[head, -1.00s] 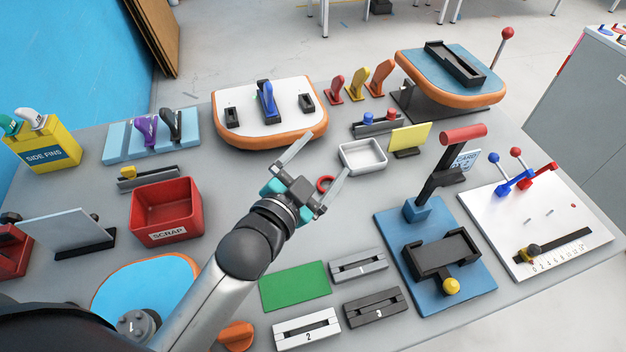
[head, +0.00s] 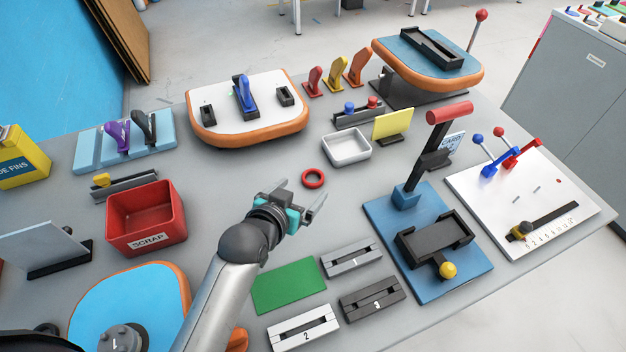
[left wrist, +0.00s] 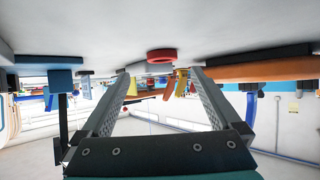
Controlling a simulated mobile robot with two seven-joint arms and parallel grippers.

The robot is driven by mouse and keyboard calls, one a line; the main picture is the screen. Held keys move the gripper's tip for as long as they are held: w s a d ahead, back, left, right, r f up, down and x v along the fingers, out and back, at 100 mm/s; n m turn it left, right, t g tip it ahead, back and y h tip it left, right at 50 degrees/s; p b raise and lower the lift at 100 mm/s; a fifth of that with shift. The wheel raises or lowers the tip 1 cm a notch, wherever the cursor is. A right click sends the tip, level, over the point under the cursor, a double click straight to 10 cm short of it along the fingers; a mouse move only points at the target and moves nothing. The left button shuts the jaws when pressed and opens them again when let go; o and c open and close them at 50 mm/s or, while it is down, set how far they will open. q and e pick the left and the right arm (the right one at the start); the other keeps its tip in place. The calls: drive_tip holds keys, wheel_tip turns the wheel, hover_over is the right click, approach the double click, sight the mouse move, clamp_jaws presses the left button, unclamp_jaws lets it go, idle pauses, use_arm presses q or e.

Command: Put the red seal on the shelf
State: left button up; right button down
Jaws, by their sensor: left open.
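The red seal (head: 313,178) is a small red ring lying flat on the grey table, in front of the white tray. My left gripper (head: 304,189) is open and empty, low over the table, just short of the seal on its near side. In the left wrist view, which is upside down, the seal (left wrist: 161,56) shows beyond and between the two open fingers (left wrist: 163,75). It looks apart from both fingers. I cannot tell for certain which thing is the shelf. My right gripper is not in view.
Behind the seal are a white tray (head: 346,148), a dark rack (head: 358,117) with blue and red knobs, and a yellow card (head: 393,124). A blue lever press (head: 408,197) stands to the right, a red scrap bin (head: 146,218) to the left. Numbered blocks (head: 352,258) lie nearer.

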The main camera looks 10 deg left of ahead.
sight(316, 174)
use_arm(q)
drive_tip(key=shift+a+b+x, duration=0.1)
drive_tip(key=shift+b+x, duration=0.35)
drive_tip(key=shift+x, duration=1.1)
drive_tip(key=shift+a+b+x, duration=0.15)
drive_tip(key=shift+b+x, duration=0.3)
drive_tip(key=shift+x, duration=1.1)
drive_tip(key=shift+w+r, duration=0.1)
drive_tip(key=c, duration=1.5)
